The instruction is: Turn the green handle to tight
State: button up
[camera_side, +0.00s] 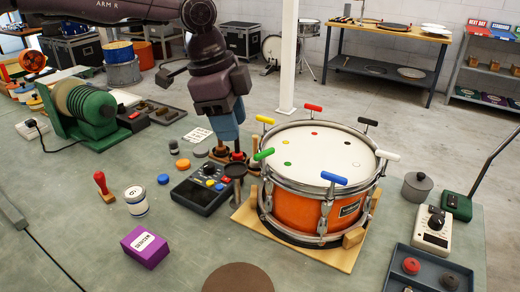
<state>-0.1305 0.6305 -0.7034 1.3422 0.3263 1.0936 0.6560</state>
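An orange drum (290,210) with a white head lies on a wooden base (250,225). Coloured T-handles stand around its rim. The green handle (264,154) is at the left of the rim, its bar tilted slightly up to the right. My gripper (238,152) hangs from the blue wrist part just left of the green handle. A small gap seems to show between them. The fingertips are small and dark and merge with the red and dark items behind, so I cannot tell whether they are open.
Yellow (265,119), red (313,107), black (367,121), white (387,155) and blue (334,178) handles ring the drum. A dark control box (200,193) stands below my gripper. A purple box (145,246), a white jar (136,200) and a red-handled stamp (102,186) stand at left.

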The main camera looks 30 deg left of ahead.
aim_at(264, 152)
jog(key=w+f+n+t, duration=0.1)
jog(key=w+f+n, duration=0.1)
jog(key=f+n, duration=0.1)
jog(key=w+d+f+n+t, duration=0.1)
jog(key=w+f+n, duration=0.2)
jog(key=f, duration=0.1)
jog(key=w+f+n, duration=0.3)
jog(key=f, duration=0.1)
jog(key=shift+w+d+n+t, duration=0.25)
jog(key=shift+d+n+t, duration=0.05)
jog(key=shift+n+t, duration=0.1)
grip_shut()
